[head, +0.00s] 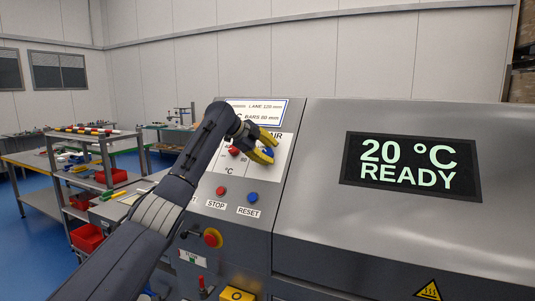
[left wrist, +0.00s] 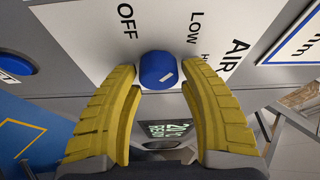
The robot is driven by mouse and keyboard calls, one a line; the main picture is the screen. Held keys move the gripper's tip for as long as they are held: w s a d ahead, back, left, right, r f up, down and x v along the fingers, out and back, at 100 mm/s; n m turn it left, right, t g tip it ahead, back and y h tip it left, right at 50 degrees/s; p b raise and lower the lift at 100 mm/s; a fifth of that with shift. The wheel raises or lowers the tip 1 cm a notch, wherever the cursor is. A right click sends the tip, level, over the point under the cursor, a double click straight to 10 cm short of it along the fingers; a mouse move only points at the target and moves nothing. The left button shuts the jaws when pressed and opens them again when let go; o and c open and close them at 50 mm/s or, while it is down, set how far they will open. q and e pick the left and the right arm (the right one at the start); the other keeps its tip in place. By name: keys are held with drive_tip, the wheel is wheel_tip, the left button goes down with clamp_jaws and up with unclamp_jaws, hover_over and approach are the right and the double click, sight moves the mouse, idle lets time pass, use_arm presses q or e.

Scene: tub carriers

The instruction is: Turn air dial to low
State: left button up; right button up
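The air dial is a round blue knob (left wrist: 158,70) with a white mark, on a white panel (left wrist: 95,30) lettered AIR, OFF, LOW and a partly hidden HI. In the left wrist view the white mark lies on the knob's lower right part; which label it points to I cannot tell. My left gripper (left wrist: 159,68) has yellow fingers standing open on either side of the knob, with a small gap showing at each side. In the head view the left gripper (head: 265,147) is at the panel's AIR side and partly covers the blue dial. My right gripper is in neither view.
A red knob (head: 234,151) sits left of the dial over a °C label. Below are a red STOP button (head: 221,191), a blue RESET button (head: 253,197) and a red emergency knob (head: 212,238). A display (head: 411,167) reads 20 °C READY. Shelves (head: 85,165) stand left.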

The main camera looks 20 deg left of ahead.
use_arm(q)
drive_tip(key=shift+o, duration=1.4)
drive_tip(key=shift+a, duration=0.15)
drive_tip(key=v, duration=1.2)
